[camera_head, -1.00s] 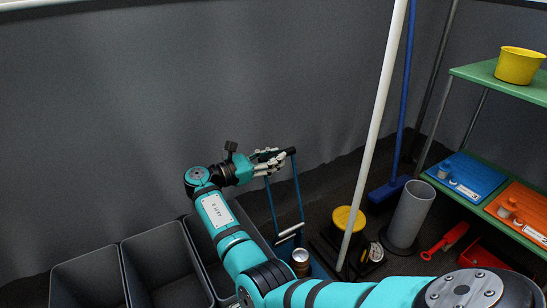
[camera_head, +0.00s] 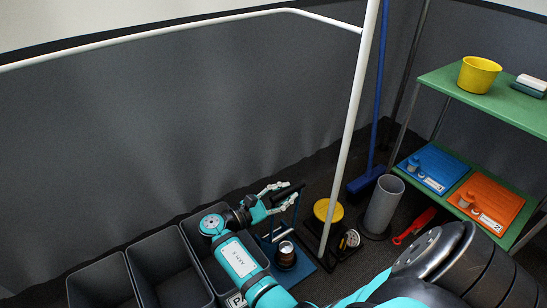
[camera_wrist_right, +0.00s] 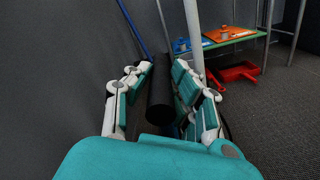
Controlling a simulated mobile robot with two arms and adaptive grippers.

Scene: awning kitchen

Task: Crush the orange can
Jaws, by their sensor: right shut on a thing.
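A small can (camera_head: 286,254) with a silver top stands upright at the blue can crusher (camera_head: 305,268) on the floor. Its side looks dark brown; I cannot clearly make out orange. My right gripper (camera_head: 279,193) is above and behind the can, shut on the crusher's black lever handle (camera_head: 291,190). The handle also shows between the fingers in the right wrist view (camera_wrist_right: 160,95). A silver crossbar (camera_head: 276,235) of the crusher is just left of the can. Whether it touches the can, I cannot tell. My left gripper is out of view.
Dark grey bins (camera_head: 165,270) stand left of the crusher. Right of it are a white pole (camera_head: 350,130), a yellow-topped item (camera_head: 327,209), a grey cylinder (camera_head: 384,204) and a blue broom (camera_head: 366,180). A green shelf (camera_head: 440,80) stands at the right, a dark wall behind.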

